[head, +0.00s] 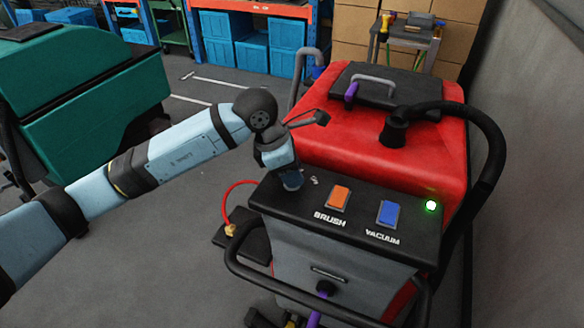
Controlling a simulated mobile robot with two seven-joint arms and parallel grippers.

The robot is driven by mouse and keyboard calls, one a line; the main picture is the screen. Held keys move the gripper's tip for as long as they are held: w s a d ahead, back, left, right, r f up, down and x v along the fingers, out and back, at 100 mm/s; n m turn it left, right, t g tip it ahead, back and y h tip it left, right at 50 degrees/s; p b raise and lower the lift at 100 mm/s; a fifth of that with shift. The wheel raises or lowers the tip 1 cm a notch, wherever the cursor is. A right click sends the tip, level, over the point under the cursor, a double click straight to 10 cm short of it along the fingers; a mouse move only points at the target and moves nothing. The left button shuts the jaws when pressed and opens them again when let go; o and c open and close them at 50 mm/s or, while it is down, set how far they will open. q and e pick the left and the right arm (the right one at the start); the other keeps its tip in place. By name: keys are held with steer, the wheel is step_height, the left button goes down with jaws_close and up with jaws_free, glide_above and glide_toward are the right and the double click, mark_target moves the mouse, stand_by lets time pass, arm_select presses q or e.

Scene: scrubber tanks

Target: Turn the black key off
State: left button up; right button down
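The scrubber's black control panel (410,245) carries an orange BRUSH switch (338,198), a blue VACUUM switch (388,214) and a green light (430,205), which is lit. My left gripper (291,182) points down at the panel's left end, to the left of the orange switch. I cannot make out the black key; the gripper may hide it. Small pale marks (314,181) show on the panel just right of the gripper. The fingers are too small and covered to tell if they are open, shut or holding something. My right gripper is not in view.
The red scrubber body (310,145) rises behind the panel, with a black hose (490,130) curving down the right side. A black handlebar (240,265) runs in front. A green machine (90,100) stands at left. Grey floor (150,270) is open between them.

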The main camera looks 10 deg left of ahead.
arm_select(q)
jaws_close()
